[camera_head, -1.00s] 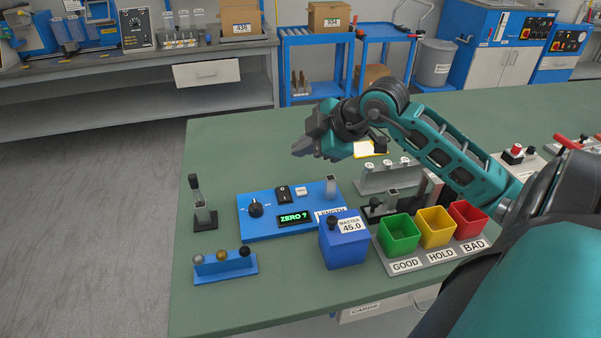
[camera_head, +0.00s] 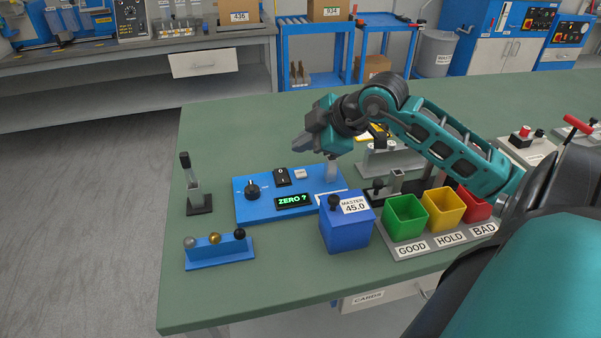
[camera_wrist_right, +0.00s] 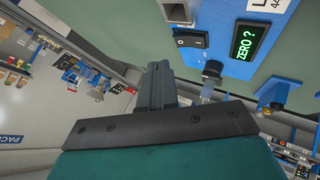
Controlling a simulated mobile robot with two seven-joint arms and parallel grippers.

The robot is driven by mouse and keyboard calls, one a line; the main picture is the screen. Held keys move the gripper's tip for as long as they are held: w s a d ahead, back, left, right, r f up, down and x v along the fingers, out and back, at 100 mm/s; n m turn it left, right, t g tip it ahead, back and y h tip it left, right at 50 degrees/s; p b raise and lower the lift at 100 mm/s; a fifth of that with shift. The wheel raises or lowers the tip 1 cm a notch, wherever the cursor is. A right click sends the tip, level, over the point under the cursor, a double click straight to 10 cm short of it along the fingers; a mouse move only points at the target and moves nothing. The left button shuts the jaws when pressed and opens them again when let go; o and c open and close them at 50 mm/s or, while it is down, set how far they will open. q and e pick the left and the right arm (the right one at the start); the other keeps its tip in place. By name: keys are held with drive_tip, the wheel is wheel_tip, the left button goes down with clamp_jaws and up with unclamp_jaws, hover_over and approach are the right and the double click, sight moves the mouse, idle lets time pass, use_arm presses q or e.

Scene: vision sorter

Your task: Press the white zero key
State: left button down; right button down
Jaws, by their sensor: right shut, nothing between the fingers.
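The white zero key (camera_head: 301,173) is a small pale key on the blue panel (camera_head: 245,209), beside a black rocker switch (camera_head: 282,177) and above the green "ZERO ?" display (camera_head: 293,200). My right gripper (camera_head: 300,146) is shut and empty. It is in the air just above the key in the picture, apart from it, with its fingers pointing left and down. In the right wrist view the shut fingers (camera_wrist_right: 160,72) stand clear of the panel. The key (camera_wrist_right: 176,11) is at the top edge there, partly cut off. My left gripper is not in view.
A black knob (camera_head: 252,189) is at the panel's left. A blue "MASTER 45.0" block (camera_head: 346,234) stands in front, beside green (camera_head: 405,221), yellow (camera_head: 443,210) and red bins. A blue stand (camera_head: 220,257) with several balls is at front left. A metal post (camera_head: 332,168) rises right of the key.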

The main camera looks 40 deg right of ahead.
sight(304, 175)
wheel_tip(304, 175, down, 2)
drive_tip(key=shift+b, duration=0.45)
drive_tip(key=shift+f, duration=0.3)
drive_tip(key=shift+f+b, duration=0.3)
drive_tip(key=shift+f, duration=0.3)
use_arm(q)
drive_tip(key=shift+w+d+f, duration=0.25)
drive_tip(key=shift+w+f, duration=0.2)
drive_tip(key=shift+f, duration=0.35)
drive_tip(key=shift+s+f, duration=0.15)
use_arm(e)
drive_tip(key=shift+f, duration=0.15)
drive_tip(key=shift+f, duration=0.3)
use_arm(q)
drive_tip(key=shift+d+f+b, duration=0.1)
drive_tip(key=shift+b, duration=0.25)
use_arm(e)
drive_tip(key=shift+f, duration=0.15)
